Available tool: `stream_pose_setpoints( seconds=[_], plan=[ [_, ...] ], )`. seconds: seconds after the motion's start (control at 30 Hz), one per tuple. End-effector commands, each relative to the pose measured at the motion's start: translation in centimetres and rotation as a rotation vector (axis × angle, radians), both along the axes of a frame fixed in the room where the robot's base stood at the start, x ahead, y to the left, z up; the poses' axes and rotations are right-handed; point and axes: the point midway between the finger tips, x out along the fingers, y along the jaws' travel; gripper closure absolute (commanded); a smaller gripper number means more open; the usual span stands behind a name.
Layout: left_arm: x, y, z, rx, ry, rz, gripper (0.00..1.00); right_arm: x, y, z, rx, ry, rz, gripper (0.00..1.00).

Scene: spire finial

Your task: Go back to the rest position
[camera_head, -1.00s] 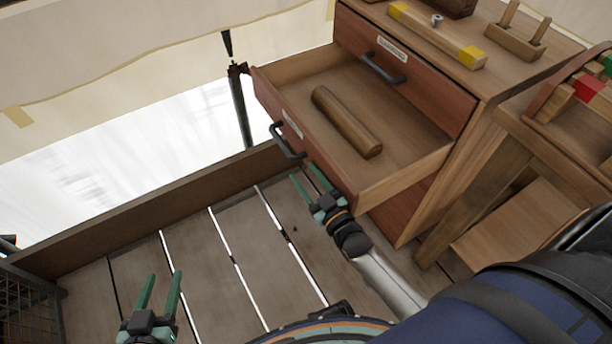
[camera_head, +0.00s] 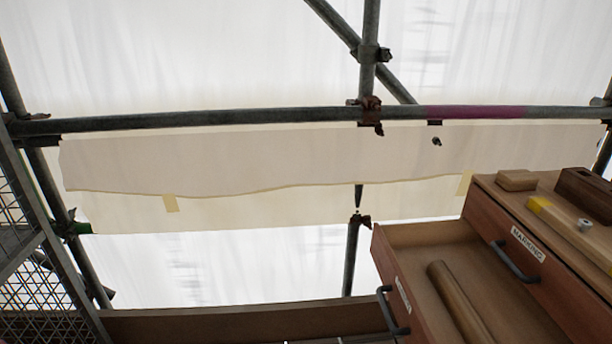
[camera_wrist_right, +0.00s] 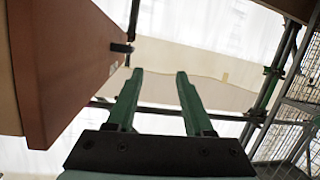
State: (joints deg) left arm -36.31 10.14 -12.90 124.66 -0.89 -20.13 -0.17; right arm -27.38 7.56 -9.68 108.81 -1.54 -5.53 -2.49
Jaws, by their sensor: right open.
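My right gripper (camera_wrist_right: 160,95) shows in the right wrist view, its two green fingers apart with nothing between them. The reddish drawer front (camera_wrist_right: 65,70) is at the left of that view, beside the fingers, with a dark handle near its edge. Neither gripper shows in the head view. There the open drawer (camera_head: 425,235) stands out of the wooden cabinet at the lower right, with a brown cylindrical wooden piece (camera_head: 458,300) lying in it.
A closed drawer marked with a label (camera_head: 527,243) is above the open one. Wooden pieces (camera_head: 517,181) lie on the cabinet top. Scaffold tubes (camera_head: 250,120) and pale sheeting fill the back. A mesh panel (camera_head: 40,290) stands at the left.

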Motion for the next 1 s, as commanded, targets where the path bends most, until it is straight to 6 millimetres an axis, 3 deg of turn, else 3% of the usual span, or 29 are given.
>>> stream_pose_setpoints(
  seconds=[0.3, 0.67, 1.0],
  plan=[
    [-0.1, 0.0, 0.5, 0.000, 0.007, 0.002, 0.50, -5.7, 2.6, 3.4, 0.048, 0.169, 0.053, 0.48],
    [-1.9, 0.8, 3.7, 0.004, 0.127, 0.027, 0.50, -7.2, 1.8, 6.5, 0.045, 0.282, 0.022, 0.48],
    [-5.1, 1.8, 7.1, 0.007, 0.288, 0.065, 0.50, -10.4, 0.7, 9.9, 0.050, 0.443, -0.019, 0.48]
  ],
)
